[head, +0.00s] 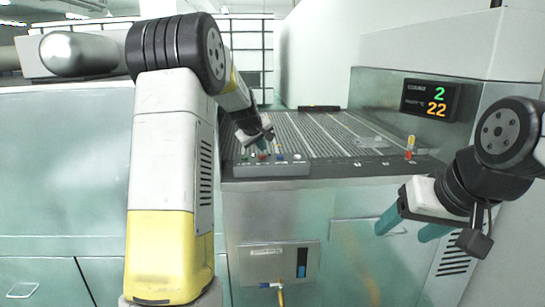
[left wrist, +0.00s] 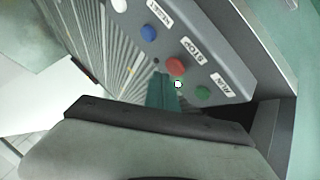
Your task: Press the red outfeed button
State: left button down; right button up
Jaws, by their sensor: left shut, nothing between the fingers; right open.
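The red button (left wrist: 176,66) sits on a grey button panel between a blue button (left wrist: 149,32) and a green button (left wrist: 203,92). The label beside it reads STOP. In the head view the panel (head: 270,170) is at the front left edge of the slatted conveyor. My left gripper (left wrist: 163,76) is shut and empty, its teal fingertips close beside the red button; I cannot tell whether they touch it. In the head view this gripper (head: 262,150) is over the panel and partly hides the buttons. My right gripper (head: 405,230) is open and empty, in front of the cabinet.
The slatted conveyor (head: 315,130) runs back from the panel. A display (head: 431,99) showing 2 and 22 is on the wall at right. A white button (left wrist: 119,5) is also on the panel.

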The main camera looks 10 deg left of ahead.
aim_at(261, 156)
pick_arm(q)
jog(key=shift+f, duration=0.35)
jog(key=shift+f, duration=0.5)
dwell(0.6)
dwell(0.3)
jog(key=shift+r, duration=0.9)
jog(key=shift+r, duration=2.5)
jog(key=shift+s, duration=0.1)
